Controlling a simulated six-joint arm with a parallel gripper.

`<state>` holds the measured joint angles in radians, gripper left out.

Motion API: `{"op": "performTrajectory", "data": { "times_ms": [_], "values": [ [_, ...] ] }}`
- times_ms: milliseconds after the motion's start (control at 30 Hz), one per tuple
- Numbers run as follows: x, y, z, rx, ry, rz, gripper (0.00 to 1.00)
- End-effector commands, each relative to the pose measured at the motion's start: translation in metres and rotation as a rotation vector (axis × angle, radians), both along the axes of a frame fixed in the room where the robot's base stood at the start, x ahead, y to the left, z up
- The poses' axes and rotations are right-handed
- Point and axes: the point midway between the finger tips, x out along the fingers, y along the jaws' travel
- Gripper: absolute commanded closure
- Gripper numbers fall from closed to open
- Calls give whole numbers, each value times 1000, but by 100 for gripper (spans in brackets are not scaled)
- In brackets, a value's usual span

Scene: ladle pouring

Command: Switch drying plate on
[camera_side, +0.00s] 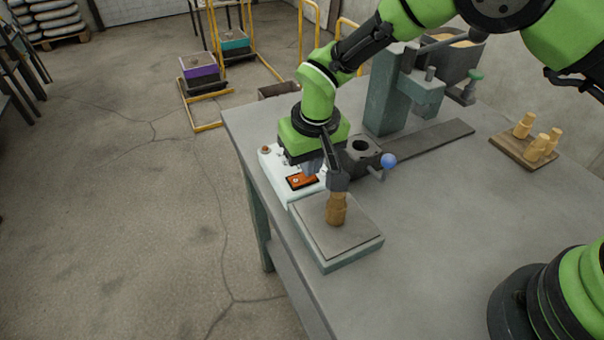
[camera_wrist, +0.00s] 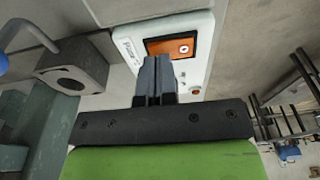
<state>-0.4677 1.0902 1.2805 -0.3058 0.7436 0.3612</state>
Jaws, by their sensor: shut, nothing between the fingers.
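The drying plate (camera_side: 365,248) is a flat grey slab on a pale teal base at the table's near left edge. A tan sand-coloured core (camera_side: 337,212) stands upright on it. Behind the plate is its white control box (camera_side: 283,182), with an orange switch panel (camera_side: 300,181). My gripper (camera_side: 312,171) points down above the box, close to the panel. In the wrist view its fingers (camera_wrist: 156,62) are shut together and empty, beside the orange panel (camera_wrist: 172,46) on the white box (camera_wrist: 200,68). I cannot tell whether the fingertips touch the panel or whether it is on.
A grey block with a round hole (camera_side: 361,153) and a lever with a blue ball (camera_side: 388,160) stand right beside my gripper. A teal press (camera_side: 388,100) is behind. A wooden board (camera_side: 512,150) holds several tan cores at the right. The table's front middle is clear.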

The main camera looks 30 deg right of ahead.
Motion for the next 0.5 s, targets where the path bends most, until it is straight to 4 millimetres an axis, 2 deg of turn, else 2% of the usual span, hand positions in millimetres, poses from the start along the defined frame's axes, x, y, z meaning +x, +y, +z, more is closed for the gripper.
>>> {"op": "performTrajectory", "data": {
  "times_ms": [500],
  "values": [
    [0,0,-8,0,0,0,100]
  ]
}}
